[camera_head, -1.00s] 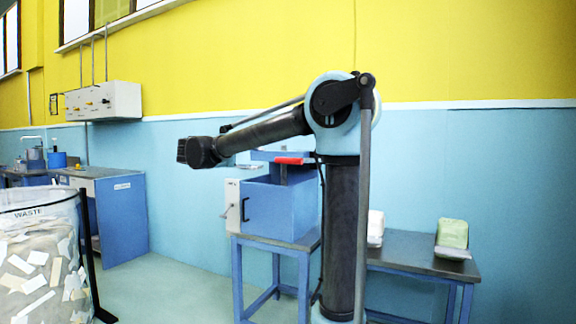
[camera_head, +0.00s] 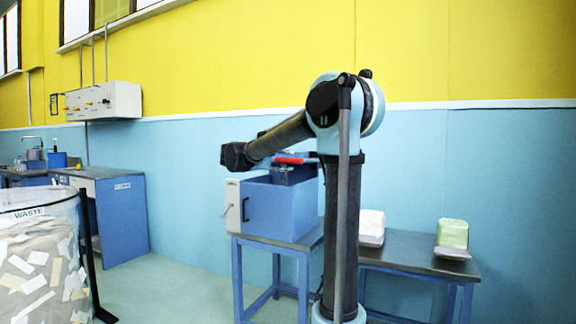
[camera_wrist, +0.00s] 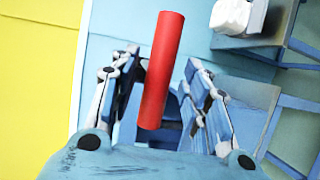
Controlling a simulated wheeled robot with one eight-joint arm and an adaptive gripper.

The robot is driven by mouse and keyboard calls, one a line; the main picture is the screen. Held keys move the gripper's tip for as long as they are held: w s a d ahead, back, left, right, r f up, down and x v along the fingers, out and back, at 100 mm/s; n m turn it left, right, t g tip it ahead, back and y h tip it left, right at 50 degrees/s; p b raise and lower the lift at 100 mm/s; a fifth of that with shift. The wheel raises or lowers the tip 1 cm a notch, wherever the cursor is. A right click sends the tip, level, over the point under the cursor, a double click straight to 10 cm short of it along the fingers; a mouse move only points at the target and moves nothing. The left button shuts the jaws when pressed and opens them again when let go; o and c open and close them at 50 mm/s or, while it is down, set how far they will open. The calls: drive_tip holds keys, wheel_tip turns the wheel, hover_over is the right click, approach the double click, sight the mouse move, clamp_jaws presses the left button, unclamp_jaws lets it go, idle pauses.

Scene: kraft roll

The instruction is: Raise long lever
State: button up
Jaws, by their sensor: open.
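The long lever shows its red grip (camera_head: 294,160) above the blue box-shaped machine (camera_head: 275,208) in the head view. In the wrist view the red grip (camera_wrist: 162,65) is a smooth upright-looking cylinder, large and close. My gripper (camera_wrist: 158,75) is open, with one finger on each side of the grip. I see gaps between the grip and both fingers, and cannot tell how deep it lies between them. In the head view my forearm passes just in front of the machine, and my gripper is hard to make out there.
A clear waste bin (camera_head: 40,255) full of scraps stands at front left. Floor between bin and machine is clear.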

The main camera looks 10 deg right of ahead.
drive_tip(key=shift+x, duration=1.2)
drive_tip(key=shift+c, duration=0.3)
clamp_jaws()
